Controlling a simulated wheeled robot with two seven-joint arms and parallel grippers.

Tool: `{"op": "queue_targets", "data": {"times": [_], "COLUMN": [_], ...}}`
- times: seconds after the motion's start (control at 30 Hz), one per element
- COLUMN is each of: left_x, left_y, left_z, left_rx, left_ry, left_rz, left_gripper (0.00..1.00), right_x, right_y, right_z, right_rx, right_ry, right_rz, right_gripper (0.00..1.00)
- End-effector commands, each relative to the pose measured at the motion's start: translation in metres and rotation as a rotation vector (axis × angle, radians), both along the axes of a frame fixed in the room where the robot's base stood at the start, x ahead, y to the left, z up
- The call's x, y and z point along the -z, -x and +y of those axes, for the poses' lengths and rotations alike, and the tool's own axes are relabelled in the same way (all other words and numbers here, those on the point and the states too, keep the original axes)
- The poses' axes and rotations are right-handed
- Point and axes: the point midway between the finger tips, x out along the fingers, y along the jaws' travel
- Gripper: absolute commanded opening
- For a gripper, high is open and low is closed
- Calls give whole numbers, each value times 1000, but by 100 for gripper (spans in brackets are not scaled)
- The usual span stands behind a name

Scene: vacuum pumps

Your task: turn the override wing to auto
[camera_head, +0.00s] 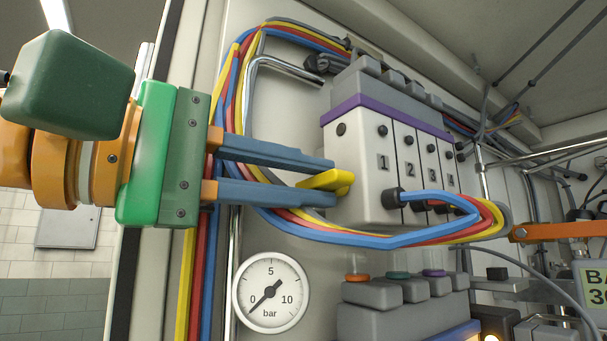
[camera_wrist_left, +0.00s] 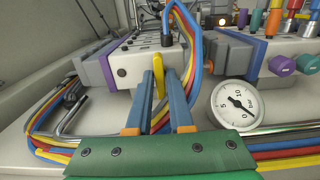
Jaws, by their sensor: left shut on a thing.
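The override wing is a small yellow tab (camera_head: 326,181) on the side face of the white valve block (camera_head: 360,190), near the station numbered 1. My left gripper (camera_head: 334,182) comes in from the left, its two blue fingers above and below the wing. It is shut on the wing. In the left wrist view the wing (camera_wrist_left: 159,82) stands nearly upright between the fingertips (camera_wrist_left: 162,88). No auto marking is readable in either view, and part of the wing is hidden by the fingers. My right gripper is not in view.
Blue, yellow and red hoses (camera_head: 390,240) loop close below and around the fingers. A round pressure gauge (camera_head: 270,292) sits below the gripper. A bent metal tube (camera_head: 284,66) runs above it. A grey unit with coloured caps (camera_head: 400,305) stands lower right. An orange bar (camera_head: 560,231) is farther right.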

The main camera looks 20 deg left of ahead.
Motion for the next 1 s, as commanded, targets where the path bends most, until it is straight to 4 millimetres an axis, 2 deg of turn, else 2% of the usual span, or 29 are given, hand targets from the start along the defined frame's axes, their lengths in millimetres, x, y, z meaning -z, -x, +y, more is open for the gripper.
{"op": "queue_targets", "data": {"times": [0.03,0.1,0.13,0.53,1.0], "left_x": [0,1,1,0,0], "left_y": [0,0,0,1,16], "left_z": [0,0,0,1,12], "left_rx": [0,0,0,1,1], "left_ry": [-17,-12,-11,-9,-9], "left_rz": [-11,-7,-6,-6,-7], "left_gripper": [28,47,52,52,52], "right_x": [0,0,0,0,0], "right_y": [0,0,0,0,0], "right_z": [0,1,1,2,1], "right_rx": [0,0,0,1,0], "right_ry": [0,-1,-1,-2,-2], "right_rz": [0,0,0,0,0], "right_gripper": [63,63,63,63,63]}}
